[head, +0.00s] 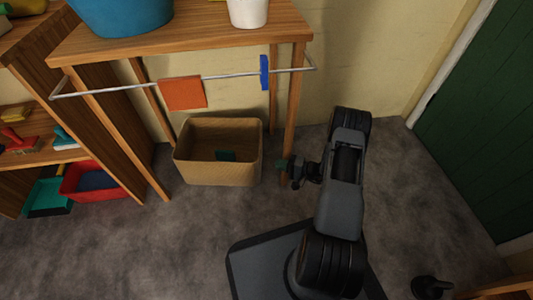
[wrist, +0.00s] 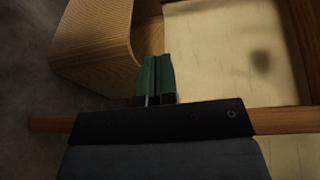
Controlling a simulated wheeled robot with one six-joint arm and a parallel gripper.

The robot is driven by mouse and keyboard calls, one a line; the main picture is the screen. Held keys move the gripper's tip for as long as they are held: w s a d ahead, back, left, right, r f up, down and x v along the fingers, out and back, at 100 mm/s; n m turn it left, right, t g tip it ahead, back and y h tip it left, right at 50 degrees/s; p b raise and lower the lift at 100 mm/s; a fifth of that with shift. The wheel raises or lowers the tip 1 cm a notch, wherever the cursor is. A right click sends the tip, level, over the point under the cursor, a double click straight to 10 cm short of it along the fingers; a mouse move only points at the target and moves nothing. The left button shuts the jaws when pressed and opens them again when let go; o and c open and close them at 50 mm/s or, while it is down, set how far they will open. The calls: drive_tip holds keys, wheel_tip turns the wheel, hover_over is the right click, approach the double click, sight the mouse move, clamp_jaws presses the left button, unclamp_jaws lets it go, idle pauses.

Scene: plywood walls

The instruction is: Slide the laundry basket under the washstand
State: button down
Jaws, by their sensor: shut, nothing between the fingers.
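The washstand (head: 180,38) is a wooden table with tall legs and a metal rail along its front. My gripper (head: 283,165) is shut and empty, low by the washstand's right front leg, to the right of the basket. In the wrist view the green fingertips (wrist: 156,75) are together, with the basket's rounded corner (wrist: 95,45) beside them at upper left. The leg (wrist: 285,120) passes behind my gripper.
A blue basin (head: 122,12) and a white cup (head: 248,12) stand on top. An orange cloth (head: 183,93) and a blue item (head: 264,72) hang on the rail. A shelf with a red bin (head: 90,185) is at left. Floor in front of the basket is clear.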

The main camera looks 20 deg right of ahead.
drive_tip(key=s+a+r+n+g+h, duration=0.1)
drive_tip(key=s+a+r+n+g, duration=0.1)
drive_tip(key=r, duration=0.4)
drive_tip(key=s+a+r+n+g+h+p, duration=0.1)
drive_tip(key=s+a+r+n+g+h, duration=0.1)
drive_tip(key=r, duration=0.5)
drive_tip(key=s+a+r+n+g+h, duration=0.1)
drive_tip(key=s+a+r+n+g, duration=0.1)
drive_tip(key=s+a+r+g, duration=0.2)
wheel_tip(320, 180, up, 3)
drive_tip(key=g, duration=0.3)
drive_tip(key=shift+a+r+h+p, duration=0.15)
drive_tip(key=shift+a+h+p, duration=0.15)
drive_tip(key=shift+a+p, duration=0.1)
